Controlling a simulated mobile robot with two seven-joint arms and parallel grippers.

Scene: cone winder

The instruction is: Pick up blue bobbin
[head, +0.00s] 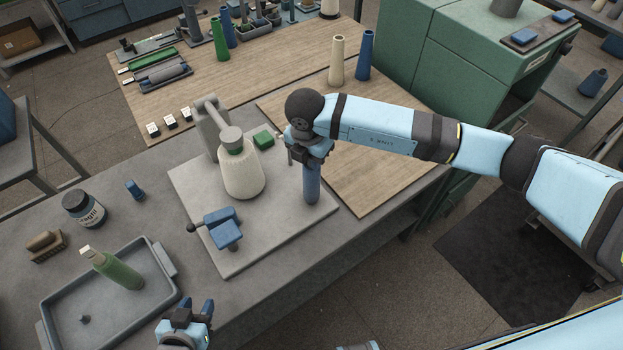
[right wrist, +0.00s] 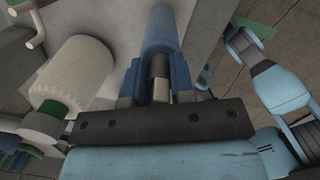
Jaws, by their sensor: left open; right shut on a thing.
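A blue bobbin (head: 312,186) hangs upright below my right gripper (head: 310,152), over the right part of the grey plate (head: 232,268). My right gripper is shut on its upper end. I cannot tell whether its lower end touches the plate. The right wrist view shows the same bobbin (right wrist: 161,28) reaching out between the fingers of my right gripper (right wrist: 157,88). Another blue bobbin (head: 366,54) stands on the wooden board beside a cream one (head: 337,60). My left gripper (head: 200,312) is open and empty near the table's front edge, right of the tray.
A cream yarn cone (head: 241,178) on the winder stands left of the held bobbin. A blue clamp-like part (head: 222,228) sits on the plate. A grey tray (head: 56,300) holds a green bottle (head: 118,270). A green cabinet (head: 450,60) stands behind. The wooden board (head: 375,150) at right has free room.

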